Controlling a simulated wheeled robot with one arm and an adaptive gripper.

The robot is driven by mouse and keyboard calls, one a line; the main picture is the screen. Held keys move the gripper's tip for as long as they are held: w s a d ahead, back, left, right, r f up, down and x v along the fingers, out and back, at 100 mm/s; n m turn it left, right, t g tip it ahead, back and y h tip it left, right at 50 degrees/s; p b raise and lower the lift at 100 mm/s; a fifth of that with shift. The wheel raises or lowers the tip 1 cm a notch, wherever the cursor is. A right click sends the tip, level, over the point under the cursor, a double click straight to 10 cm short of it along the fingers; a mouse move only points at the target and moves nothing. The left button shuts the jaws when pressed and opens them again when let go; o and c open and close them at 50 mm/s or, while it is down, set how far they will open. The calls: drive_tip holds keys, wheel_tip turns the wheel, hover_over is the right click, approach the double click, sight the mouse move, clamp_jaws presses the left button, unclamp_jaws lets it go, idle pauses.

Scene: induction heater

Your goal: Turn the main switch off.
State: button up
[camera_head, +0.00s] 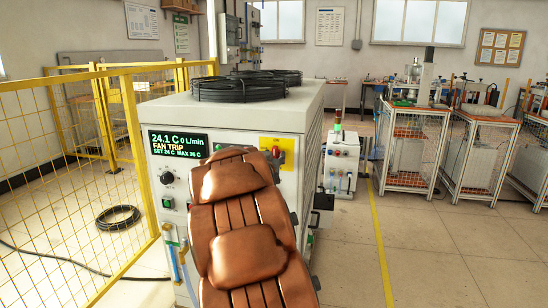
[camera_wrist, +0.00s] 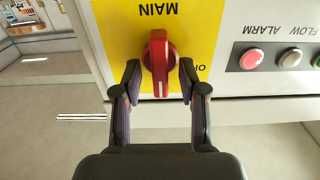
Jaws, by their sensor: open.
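The main switch is a red rotary knob (camera_wrist: 158,62) on a yellow plate (camera_wrist: 105,20), shown upside down in the wrist view under the word MAIN. Its handle lies along the picture's vertical, with a white mark at the lower end. A partly hidden label starting with "O" is at its lower right. My gripper (camera_wrist: 159,70) is open, with one finger on each side of the knob; I cannot tell whether they touch it. In the head view the yellow plate (camera_head: 268,143) shows at the cabinet's upper right, and my arm hides the gripper and part of the plate.
The white cabinet (camera_head: 230,118) has a display (camera_head: 178,144) reading 24.1 C, 0 L/min, FAN TRIP. A red ALARM light (camera_wrist: 252,58) is beside the plate. A yellow fence (camera_head: 75,180) stands left.

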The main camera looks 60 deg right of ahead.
drive_tip(key=shift+d, duration=0.1)
clamp_jaws()
idle(0.4)
drive_tip(key=shift+r+p, duration=0.15)
drive_tip(key=shift+p, duration=0.2)
drive_tip(key=n+p, duration=0.1)
drive_tip(key=p, duration=0.1)
drive_tip(key=shift+r+n+p, duration=0.2)
drive_tip(key=shift+n+p, duration=0.15)
drive_tip(key=shift+n, duration=0.05)
drive_tip(key=n+p, duration=0.3)
drive_tip(key=p, duration=0.1)
drive_tip(key=shift+w+f+n, duration=0.1)
drive_tip(key=shift+f+n, duration=0.05)
drive_tip(key=shift+n, duration=0.15)
drive_tip(key=shift+w+f+n+p, duration=0.15)
drive_tip(key=shift+n+p, duration=0.55)
drive_tip(key=shift+n, duration=0.85)
drive_tip(key=shift+f+n+p, duration=0.15)
drive_tip(key=shift+n+p, duration=0.5)
drive_tip(key=shift+n, duration=0.9)
